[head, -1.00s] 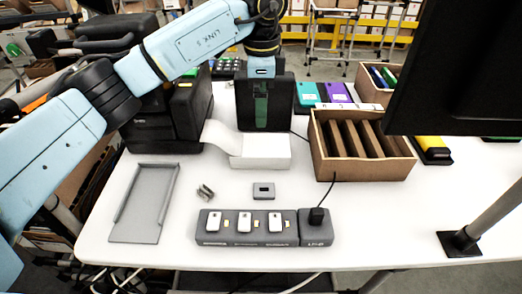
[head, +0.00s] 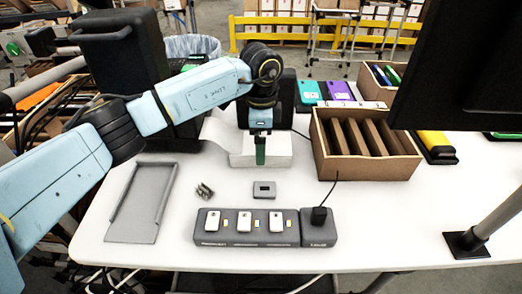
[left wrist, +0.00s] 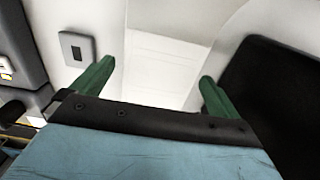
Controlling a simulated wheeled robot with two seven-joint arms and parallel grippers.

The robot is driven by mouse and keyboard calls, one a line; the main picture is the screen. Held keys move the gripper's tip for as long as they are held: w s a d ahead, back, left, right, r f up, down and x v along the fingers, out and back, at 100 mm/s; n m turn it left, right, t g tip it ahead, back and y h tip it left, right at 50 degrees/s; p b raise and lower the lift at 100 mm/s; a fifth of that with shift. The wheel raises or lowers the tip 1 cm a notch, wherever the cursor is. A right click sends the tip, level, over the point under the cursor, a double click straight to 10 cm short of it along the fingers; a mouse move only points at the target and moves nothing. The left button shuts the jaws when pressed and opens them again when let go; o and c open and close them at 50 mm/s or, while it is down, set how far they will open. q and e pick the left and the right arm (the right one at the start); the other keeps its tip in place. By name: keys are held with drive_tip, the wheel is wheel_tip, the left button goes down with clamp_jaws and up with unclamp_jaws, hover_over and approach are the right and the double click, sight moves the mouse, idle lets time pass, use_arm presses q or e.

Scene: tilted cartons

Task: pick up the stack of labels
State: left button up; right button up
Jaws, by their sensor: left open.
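The stack of labels (head: 279,155) is a white block on the white table, with a loose sheet (head: 217,132) curving off toward its left. My left gripper (head: 260,155) is right at the stack in the head view, its green fingers pointing down and covering part of it. In the left wrist view the left gripper (left wrist: 155,85) is open, its two green fingers apart with the white stack (left wrist: 165,60) showing between and beyond them. I cannot tell whether a finger touches the stack. My right gripper is not in view.
A cardboard box with dividers (head: 325,165) stands right of the stack. A grey charging strip (head: 245,238), a small grey block (head: 264,190) and a grey tray (head: 135,235) lie nearer the front. A dark monitor (head: 460,70) fills the upper right. A black machine (head: 125,65) stands at the left.

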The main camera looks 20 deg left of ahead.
use_arm(q)
drive_tip(key=c, duration=1.3)
